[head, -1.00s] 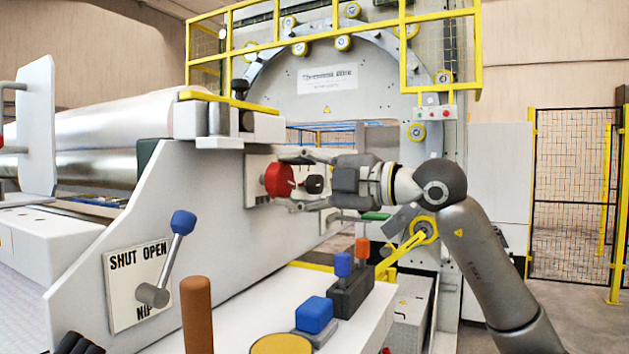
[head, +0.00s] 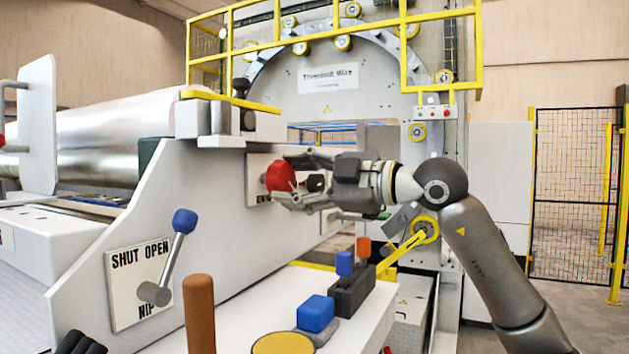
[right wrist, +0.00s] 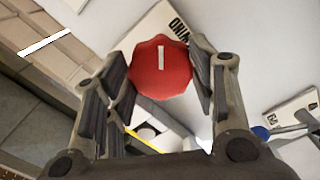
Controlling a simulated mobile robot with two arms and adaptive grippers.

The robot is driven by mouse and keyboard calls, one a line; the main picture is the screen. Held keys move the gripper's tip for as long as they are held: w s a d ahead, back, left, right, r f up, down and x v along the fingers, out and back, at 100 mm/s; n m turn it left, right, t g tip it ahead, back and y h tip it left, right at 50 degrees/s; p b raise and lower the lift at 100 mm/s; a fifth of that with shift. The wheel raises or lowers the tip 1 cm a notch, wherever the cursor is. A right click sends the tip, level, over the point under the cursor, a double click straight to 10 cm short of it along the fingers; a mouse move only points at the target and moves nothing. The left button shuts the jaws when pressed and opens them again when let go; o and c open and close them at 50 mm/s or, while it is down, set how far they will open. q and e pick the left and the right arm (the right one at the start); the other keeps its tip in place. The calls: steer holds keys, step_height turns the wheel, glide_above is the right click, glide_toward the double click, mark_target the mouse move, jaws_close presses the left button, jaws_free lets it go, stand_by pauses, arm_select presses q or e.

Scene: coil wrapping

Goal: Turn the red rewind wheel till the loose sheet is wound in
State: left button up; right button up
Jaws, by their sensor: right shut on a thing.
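The red rewind wheel (head: 279,177) sits on a white plate on the side of the grey machine frame. My right gripper (head: 288,179) is shut on it, one finger on either side. In the right wrist view the wheel (right wrist: 160,68) shows a white mark on its face, nearly upright, between the fingers. A large silver roll (head: 100,135) lies behind the frame at the left. I cannot make out a loose sheet edge. Dark fingers of my left gripper (head: 79,344) show at the bottom left edge; their opening cannot be told.
A blue-knobbed lever (head: 184,222) stands by a plate marked SHUT, OPEN and NIP. Nearer are a brown post (head: 198,315), a blue block (head: 316,313) and a dark box (head: 351,290) with blue and orange knobs. Yellow railing (head: 330,25) runs above.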

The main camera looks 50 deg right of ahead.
steer(key=shift+s+d+r, duration=0.15)
steer(key=shift+d+r, duration=0.15)
steer(key=shift+r, duration=0.3)
steer(key=o, duration=1.1)
steer(key=shift+w+f, duration=0.2)
steer(key=shift+w, duration=0.15)
steer(key=shift+s+f, duration=0.15)
steer(key=shift+a, duration=0.1)
steer(key=shift+s+d+f, duration=0.15)
steer(key=shift+d+f, duration=0.05)
steer(key=shift+d, duration=0.05)
steer(key=shift+h, duration=0.3)
steer(key=v, duration=0.9)
steer(key=d+v, duration=0.1)
steer(key=v, duration=0.4)
steer(key=shift+s, duration=0.1)
